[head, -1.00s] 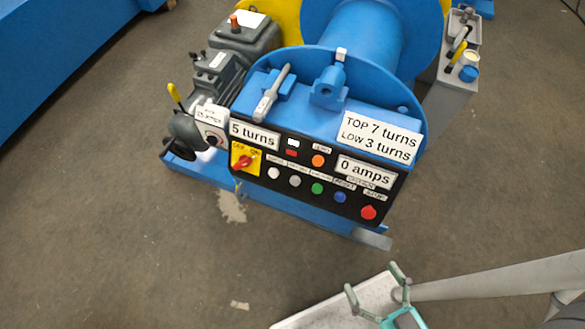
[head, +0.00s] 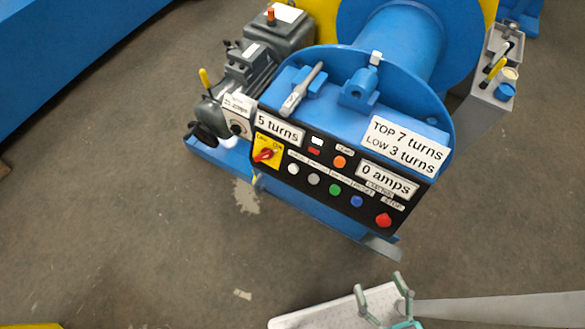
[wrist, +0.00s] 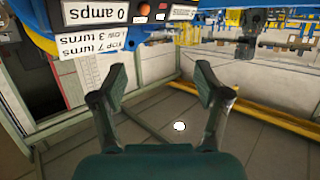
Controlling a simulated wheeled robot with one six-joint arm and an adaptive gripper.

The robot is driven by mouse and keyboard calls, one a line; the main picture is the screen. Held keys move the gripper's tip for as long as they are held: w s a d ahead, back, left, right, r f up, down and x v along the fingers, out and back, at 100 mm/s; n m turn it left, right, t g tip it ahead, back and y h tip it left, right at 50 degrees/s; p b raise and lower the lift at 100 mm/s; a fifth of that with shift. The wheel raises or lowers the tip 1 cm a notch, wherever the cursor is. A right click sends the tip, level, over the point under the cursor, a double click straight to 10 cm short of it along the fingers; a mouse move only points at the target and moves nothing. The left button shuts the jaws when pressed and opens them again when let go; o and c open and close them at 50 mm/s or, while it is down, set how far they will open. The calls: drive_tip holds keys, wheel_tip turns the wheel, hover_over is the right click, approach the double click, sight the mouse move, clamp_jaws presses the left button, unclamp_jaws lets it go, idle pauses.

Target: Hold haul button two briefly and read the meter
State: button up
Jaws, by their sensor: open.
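The black control panel (head: 338,185) sits on the blue winch in the head view. Its lower row holds a white button (head: 293,169), a grey button (head: 313,179), a green button (head: 335,189), a blue button (head: 357,201) and a large red button (head: 383,220). The small labels above them are too blurred to tell which is haul button two. The meter (head: 389,181) reads 0 amps; it shows upside down in the wrist view (wrist: 97,12). My gripper (head: 379,285) is open and empty, in front of and apart from the panel. It also shows in the wrist view (wrist: 160,75).
A display (head: 279,128) reads 5 turns. A plate (head: 406,146) reads TOP 7 turns, LOW 3 turns. A red rotary switch (head: 264,155) sits on yellow at the panel's left. The blue drum (head: 405,45) is behind. The floor (head: 120,240) at left is clear.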

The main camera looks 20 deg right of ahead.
clamp_jaws()
idle(1.2)
